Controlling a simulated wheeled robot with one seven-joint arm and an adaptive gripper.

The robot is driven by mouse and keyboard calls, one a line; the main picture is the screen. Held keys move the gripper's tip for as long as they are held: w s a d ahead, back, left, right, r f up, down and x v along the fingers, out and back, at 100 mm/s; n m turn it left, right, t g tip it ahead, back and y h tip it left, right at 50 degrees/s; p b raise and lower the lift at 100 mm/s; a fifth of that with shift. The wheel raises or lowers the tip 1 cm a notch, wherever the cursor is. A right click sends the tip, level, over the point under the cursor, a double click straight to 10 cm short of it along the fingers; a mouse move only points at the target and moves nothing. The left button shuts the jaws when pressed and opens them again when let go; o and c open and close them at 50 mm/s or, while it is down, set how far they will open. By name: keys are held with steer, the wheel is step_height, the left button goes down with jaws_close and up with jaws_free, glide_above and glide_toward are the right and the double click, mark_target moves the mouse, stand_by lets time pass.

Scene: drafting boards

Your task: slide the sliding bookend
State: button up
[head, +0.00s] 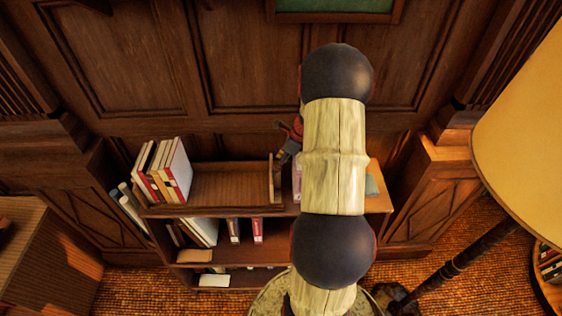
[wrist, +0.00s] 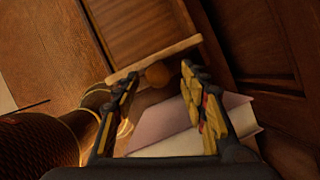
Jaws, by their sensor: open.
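The sliding bookend (head: 273,180) is a thin upright wooden panel on the bookcase's top shelf, right of an empty ribbed stretch. In the wrist view the bookend (wrist: 180,49) shows as a pale edge strip, with a round wooden knob (wrist: 157,76) on its near side. My gripper (wrist: 160,74) is open, its fingertips on either side of the knob. I cannot tell whether either finger touches it. In the head view my gripper (head: 288,143) shows just right of the bookend, partly hidden by my arm.
Several upright books (head: 165,172) stand at the top shelf's left end. The ribbed shelf (head: 232,184) between them and the bookend is clear. Pale books or papers (wrist: 185,125) lie below my fingers. A lamp (head: 525,130) stands at right; wood panelling (head: 240,70) rises behind.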

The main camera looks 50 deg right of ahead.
steer(key=shift+r, duration=0.15)
steer(key=v, duration=1.1)
steer(key=shift+s+r, duration=0.25)
steer(key=shift+r, duration=0.05)
